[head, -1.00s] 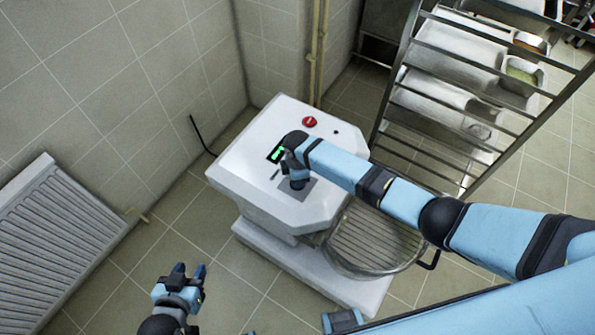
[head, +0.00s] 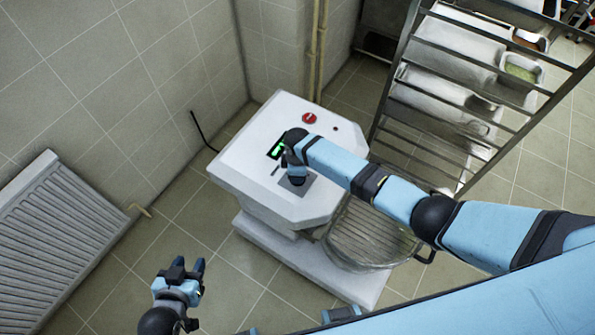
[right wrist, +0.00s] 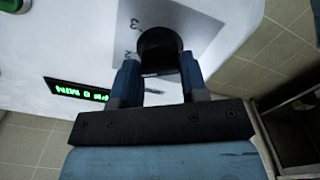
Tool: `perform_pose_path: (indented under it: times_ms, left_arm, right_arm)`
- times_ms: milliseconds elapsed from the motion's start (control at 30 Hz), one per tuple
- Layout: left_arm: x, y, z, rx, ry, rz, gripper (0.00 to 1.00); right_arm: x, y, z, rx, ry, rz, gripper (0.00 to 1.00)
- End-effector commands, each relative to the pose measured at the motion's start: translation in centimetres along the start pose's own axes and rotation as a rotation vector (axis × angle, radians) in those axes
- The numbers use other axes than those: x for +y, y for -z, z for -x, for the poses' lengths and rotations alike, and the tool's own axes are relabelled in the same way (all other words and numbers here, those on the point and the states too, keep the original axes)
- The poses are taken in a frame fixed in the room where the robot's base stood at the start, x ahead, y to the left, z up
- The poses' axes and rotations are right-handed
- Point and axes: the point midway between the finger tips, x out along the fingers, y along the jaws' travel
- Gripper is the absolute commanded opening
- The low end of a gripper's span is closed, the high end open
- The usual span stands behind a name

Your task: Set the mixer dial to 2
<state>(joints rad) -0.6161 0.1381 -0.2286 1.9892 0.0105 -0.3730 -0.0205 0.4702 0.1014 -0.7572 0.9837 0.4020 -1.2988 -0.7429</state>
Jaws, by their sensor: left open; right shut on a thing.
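The mixer (head: 240,165) is a white floor machine in the middle of the head view, with a grey dial plate on its top. The black round mixer dial (right wrist: 158,48) shows in the right wrist view, with a 3 and part of another mark on the plate beside it. My right gripper (right wrist: 160,78) is shut on the dial, one blue finger on each side. In the head view my right wrist hides the dial. The setting that the dial points to cannot be read. My left gripper (head: 184,268) is open and empty, low and left of the mixer.
A green-lit display (head: 278,148) and a red button (head: 309,118) are on the mixer top. A wire bowl guard (head: 365,235) is at its front right. A metal rack (head: 400,100) stands at right, a white radiator (head: 60,230) at left. Tiled floor is clear between.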

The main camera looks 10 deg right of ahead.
Motion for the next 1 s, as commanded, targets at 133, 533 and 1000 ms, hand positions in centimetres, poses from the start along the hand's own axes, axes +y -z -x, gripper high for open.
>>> perform_pose_path:
  times_ms: [133, 533, 1000]
  left_arm:
    - [0.1, 0.1, 0.0, 0.002, -0.002, 0.001, 0.42]
    - [0.2, 0.3, 0.1, 0.003, -0.004, 0.001, 0.42]
    - [0.1, 0.2, 0.1, 0.001, 0.000, 0.001, 0.42]
  right_arm:
    - [0.0, 0.0, 0.0, -0.001, 0.000, 0.000, 0.66]
    - [0.0, 0.0, 1.0, 0.001, -0.001, 0.002, 0.66]
    - [0.1, 0.0, 10.8, 0.002, -0.002, 0.001, 0.66]
